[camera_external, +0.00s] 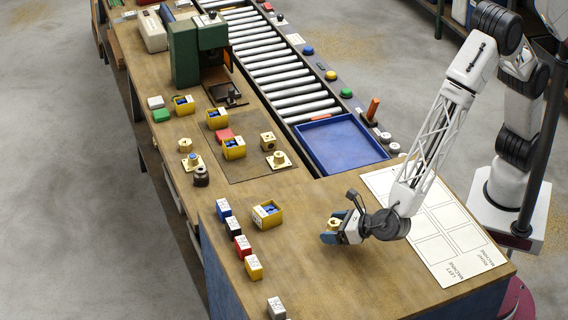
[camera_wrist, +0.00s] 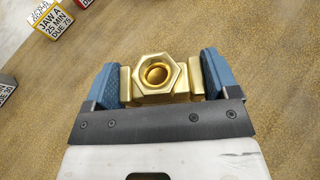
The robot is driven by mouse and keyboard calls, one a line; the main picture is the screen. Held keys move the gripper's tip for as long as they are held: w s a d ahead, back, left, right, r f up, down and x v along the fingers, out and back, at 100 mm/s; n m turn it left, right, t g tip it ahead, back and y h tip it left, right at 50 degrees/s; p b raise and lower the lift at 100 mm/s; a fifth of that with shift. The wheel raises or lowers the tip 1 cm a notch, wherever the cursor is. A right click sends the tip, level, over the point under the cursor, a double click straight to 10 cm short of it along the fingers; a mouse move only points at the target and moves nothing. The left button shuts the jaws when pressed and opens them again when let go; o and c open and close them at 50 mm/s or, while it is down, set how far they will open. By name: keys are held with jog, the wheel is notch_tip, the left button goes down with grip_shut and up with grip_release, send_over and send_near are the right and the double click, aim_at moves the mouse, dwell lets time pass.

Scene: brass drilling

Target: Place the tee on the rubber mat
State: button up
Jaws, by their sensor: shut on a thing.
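The tee, a brass fitting with a hexagonal open mouth (camera_wrist: 158,76), is between the two blue fingertips of my gripper (camera_wrist: 158,84) in the wrist view. The fingers are shut on its two side arms. In the external view my gripper (camera_external: 338,230) is low over the front part of the bench, with the brass tee (camera_external: 333,224) partly hidden by the fingers. A flat darker rectangle (camera_external: 250,172), which looks like the rubber mat, lies farther back on the bench, left of the blue tray. My gripper is in front of it and to its right.
Yellow bins (camera_external: 234,149) and brass parts (camera_external: 279,160) stand on or near the mat. A blue tray (camera_external: 340,145) sits at the roller conveyor's end. Labelled blocks (camera_external: 243,247) line the left edge. A white marked board (camera_external: 440,228) lies right. Bench between gripper and mat is mostly clear.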

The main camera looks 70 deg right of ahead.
aim_at(334, 222)
notch_tip(334, 222, up, 7)
jog(key=shift+r, duration=0.15)
dwell(1.0)
